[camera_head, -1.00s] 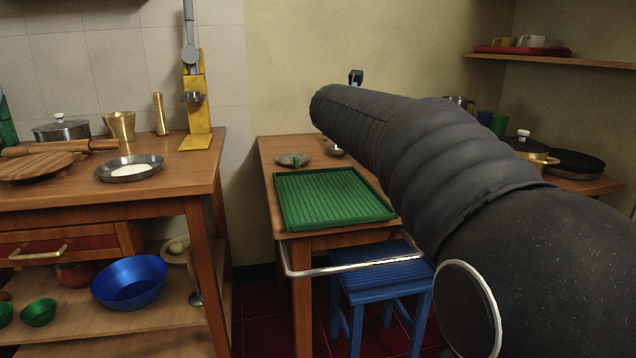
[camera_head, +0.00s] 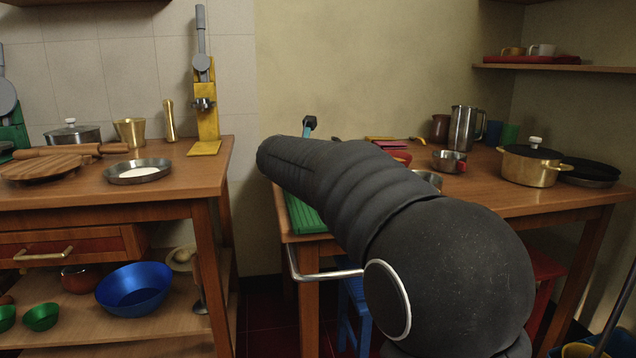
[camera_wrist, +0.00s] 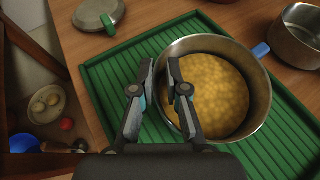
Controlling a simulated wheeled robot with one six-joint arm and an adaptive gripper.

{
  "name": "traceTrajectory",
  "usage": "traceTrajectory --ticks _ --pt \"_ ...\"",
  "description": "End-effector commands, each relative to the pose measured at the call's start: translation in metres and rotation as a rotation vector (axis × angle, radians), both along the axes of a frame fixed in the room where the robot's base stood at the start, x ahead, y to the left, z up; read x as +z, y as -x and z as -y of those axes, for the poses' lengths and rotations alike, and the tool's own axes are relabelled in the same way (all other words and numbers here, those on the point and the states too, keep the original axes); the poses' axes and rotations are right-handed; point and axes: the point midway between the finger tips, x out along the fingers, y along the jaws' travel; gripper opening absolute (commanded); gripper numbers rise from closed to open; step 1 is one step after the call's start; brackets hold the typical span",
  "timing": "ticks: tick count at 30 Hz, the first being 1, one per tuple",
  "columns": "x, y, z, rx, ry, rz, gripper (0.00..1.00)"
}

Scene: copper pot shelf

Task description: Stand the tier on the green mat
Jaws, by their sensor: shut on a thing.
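The tier is a round steel bowl (camera_wrist: 262,92) filled with yellow food, with a blue tab on its far rim. In the wrist view my gripper (camera_wrist: 161,66) is shut on its left side, at the rim. The tier is over the ribbed green mat (camera_wrist: 104,87) and looks upright. I cannot tell whether its base touches the mat. In the head view my arm hides the gripper, the tier and most of the green mat (camera_head: 303,216).
A grey lid (camera_wrist: 97,12) with a green handle lies beyond the mat's upper left edge. Another steel container (camera_wrist: 297,38) stands off the mat at the right. A gold pot (camera_head: 531,167) and a steel jug (camera_head: 463,130) stand farther right on the table.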

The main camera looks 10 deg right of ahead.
Motion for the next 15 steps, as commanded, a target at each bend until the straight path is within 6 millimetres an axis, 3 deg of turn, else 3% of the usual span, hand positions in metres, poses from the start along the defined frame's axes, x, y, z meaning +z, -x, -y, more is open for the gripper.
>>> traceTrajectory --ticks 3,13,15 --pt "-0.0174 0.0002 0.0004 -0.001 0.001 -0.001 0.0" --pt "-0.0194 0.0002 0.0005 -0.001 0.001 -0.001 0.0" --pt "-0.0194 0.0002 0.0005 -0.001 0.001 -0.002 0.25"
